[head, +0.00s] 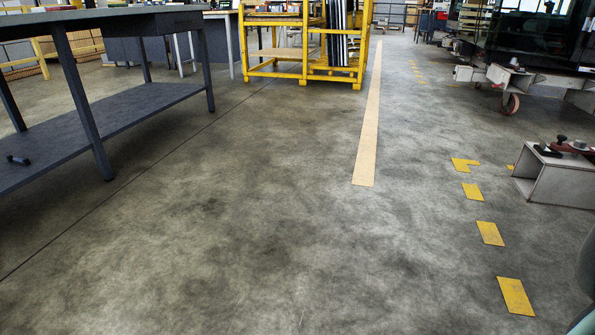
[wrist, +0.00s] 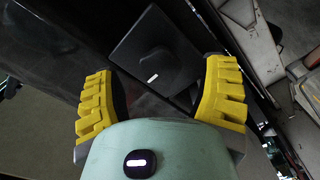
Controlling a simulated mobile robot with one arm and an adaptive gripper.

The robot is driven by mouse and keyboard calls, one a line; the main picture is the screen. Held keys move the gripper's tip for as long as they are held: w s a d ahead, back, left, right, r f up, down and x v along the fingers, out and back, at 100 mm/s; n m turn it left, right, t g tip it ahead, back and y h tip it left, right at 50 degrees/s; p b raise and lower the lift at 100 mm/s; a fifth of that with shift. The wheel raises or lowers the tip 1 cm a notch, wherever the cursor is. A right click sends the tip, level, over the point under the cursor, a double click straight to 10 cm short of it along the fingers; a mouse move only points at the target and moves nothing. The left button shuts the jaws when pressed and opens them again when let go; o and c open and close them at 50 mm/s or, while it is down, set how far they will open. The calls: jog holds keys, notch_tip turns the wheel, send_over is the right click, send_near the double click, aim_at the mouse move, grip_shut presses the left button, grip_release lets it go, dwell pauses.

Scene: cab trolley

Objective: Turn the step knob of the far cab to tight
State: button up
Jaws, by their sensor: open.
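My gripper (wrist: 163,72) shows in the wrist view with its two yellow ribbed fingers wide apart and nothing between them. Beyond the fingertips is a dark square plate (wrist: 146,52) with a low raised part and a small white mark (wrist: 152,77). I cannot tell whether this raised part is the step knob, nor its setting. The plate lies against a dark surface. In the head view a dark glazed cab (head: 535,30) stands at the far upper right, cut off by the frame edge. No step knob is clearly seen there, and my gripper is out of that view.
A grey trolley end (head: 553,180) with black-knobbed clamps and a wheeled trolley (head: 512,83) stand at right. A grey workbench (head: 110,125) is at left, a yellow rack (head: 303,60) at the back. The middle floor (head: 270,220) is clear.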

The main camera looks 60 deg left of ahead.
jog(key=v, duration=0.9)
jog(key=shift+s+a, duration=0.15)
